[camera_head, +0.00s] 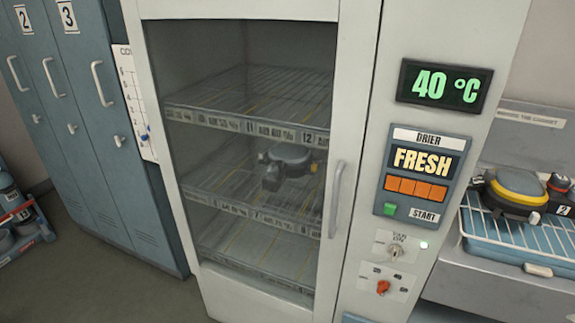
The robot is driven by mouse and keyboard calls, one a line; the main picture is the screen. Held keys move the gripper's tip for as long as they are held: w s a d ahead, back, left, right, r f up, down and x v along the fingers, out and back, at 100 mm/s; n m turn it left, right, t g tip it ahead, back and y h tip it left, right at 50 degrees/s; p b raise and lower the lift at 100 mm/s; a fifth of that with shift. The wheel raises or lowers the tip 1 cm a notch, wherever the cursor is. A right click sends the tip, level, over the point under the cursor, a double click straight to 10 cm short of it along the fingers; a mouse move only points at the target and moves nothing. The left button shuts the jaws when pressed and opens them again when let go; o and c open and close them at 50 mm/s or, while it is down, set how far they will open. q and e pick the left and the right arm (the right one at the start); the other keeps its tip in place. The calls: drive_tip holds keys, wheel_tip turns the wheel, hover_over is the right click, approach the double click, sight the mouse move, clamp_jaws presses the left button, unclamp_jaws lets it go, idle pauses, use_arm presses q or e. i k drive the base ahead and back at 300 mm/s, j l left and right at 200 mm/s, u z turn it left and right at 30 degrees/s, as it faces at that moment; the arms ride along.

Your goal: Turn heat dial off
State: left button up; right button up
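The drying cabinet's control panel (372,230) is on the right of its glass door. Low on it is a small orange-red dial (382,287) on a white plate, whose lettering is too small to read; it may be the heat dial. Its setting is hard to tell. The display (444,86) reads 40 °C in green. Neither of my grippers is in view.
The cabinet door (240,170) looks shut, with a vertical handle (335,198). One dark device (285,162) sits on the middle shelf inside. Blue lockers (85,120) stand left.

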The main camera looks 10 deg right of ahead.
sight(383, 286)
drive_tip(key=z, duration=1.05)
